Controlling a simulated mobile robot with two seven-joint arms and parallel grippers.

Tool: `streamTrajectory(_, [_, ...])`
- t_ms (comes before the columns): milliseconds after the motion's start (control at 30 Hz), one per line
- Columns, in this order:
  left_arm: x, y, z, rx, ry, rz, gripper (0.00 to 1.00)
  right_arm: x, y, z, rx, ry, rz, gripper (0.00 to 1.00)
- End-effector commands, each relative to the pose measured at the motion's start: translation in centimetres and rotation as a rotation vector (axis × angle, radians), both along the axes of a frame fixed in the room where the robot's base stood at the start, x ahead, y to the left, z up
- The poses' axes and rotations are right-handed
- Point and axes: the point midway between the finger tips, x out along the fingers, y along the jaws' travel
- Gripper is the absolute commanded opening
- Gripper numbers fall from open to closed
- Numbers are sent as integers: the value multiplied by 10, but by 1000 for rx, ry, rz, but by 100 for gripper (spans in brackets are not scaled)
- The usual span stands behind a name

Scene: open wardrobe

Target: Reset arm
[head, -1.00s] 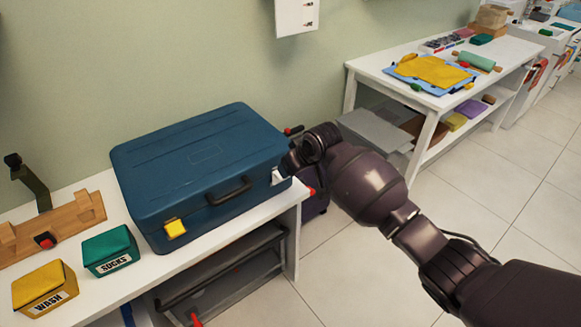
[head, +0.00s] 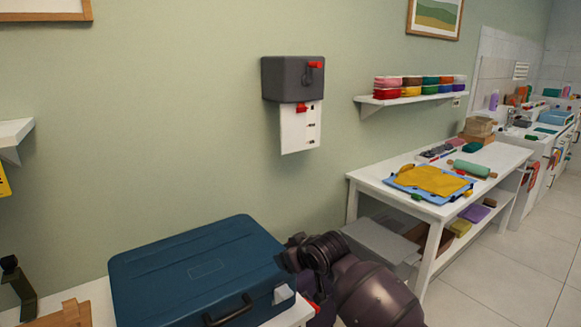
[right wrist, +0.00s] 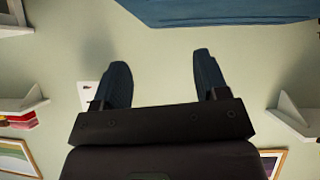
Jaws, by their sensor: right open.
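My right gripper shows in the right wrist view (right wrist: 162,78) with its two dark fingers wide apart and nothing between them. In the head view my right arm comes in from the lower right, and its wrist end is beside the right end of a closed blue suitcase. Its fingertips are hard to make out there. The blue suitcase (head: 200,268) lies on a white table; it also shows at the top of the right wrist view (right wrist: 220,10), apart from the fingers. My left gripper is not in view.
A grey wall box (head: 292,80) with a white panel hangs above the suitcase. A small shelf (head: 412,97) holds several colored stacked items. A white side table (head: 435,208) with a yellow cloth (head: 432,180) stands at the right. Tiled floor at the right is clear.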

Motion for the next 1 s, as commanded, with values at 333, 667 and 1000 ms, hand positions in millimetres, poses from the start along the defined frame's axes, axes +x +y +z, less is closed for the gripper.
streamTrajectory(333, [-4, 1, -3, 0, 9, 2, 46, -24, -31, 17, 145, -263, -59, 67])
streamTrajectory(667, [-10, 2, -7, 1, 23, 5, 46, -91, -103, -30, 210, -377, -197, 67])
streamTrajectory(1000, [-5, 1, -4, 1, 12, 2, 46, -190, -184, -97, 175, -369, -358, 67])
